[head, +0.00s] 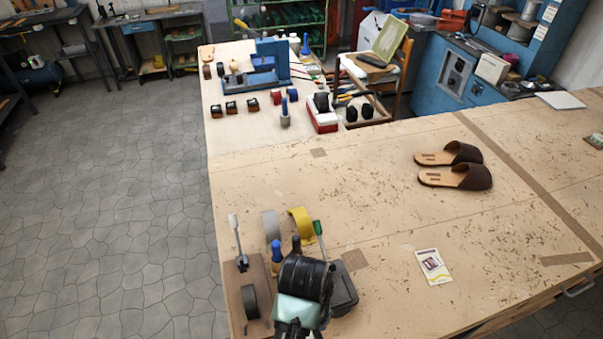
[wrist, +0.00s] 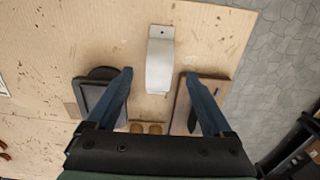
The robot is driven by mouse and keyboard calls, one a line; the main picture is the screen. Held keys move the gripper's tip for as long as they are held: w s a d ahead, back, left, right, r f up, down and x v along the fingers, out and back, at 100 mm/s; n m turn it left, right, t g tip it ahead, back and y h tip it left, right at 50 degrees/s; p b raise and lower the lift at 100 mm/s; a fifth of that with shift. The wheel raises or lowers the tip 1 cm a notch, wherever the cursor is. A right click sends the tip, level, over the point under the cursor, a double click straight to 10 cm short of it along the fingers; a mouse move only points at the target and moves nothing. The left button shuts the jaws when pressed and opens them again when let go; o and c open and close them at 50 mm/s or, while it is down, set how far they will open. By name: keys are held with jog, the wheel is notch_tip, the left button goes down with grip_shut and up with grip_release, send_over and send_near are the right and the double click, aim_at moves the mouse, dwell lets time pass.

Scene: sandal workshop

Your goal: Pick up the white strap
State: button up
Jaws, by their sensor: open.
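The white strap (wrist: 160,62) is a pale narrow piece with a small dark dot near one end, on the bench top in the wrist view. My gripper (wrist: 159,74) is open, with its two blue fingers spread apart. The strap shows between and beyond the fingertips, and neither finger appears to touch it. The height of the fingers above it cannot be told. In the head view my arm covers this spot, so I cannot make out the strap or the fingertips there.
A black tray (wrist: 90,92) lies left of the strap and a brown board (wrist: 217,88) right. Beyond my arm stand a grey arched band (head: 269,224), a yellow one (head: 301,224) and handled tools. Sandals (head: 455,176) and a card (head: 433,267) lie right; bench space between is free.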

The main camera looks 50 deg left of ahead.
jog(key=shift+f+p, duration=0.85)
jog(key=shift+f, duration=2)
jog(key=shift+c, duration=0.2)
grip_shut()
jog(key=shift+r+b, duration=0.7)
jog(key=shift+r, duration=4.35)
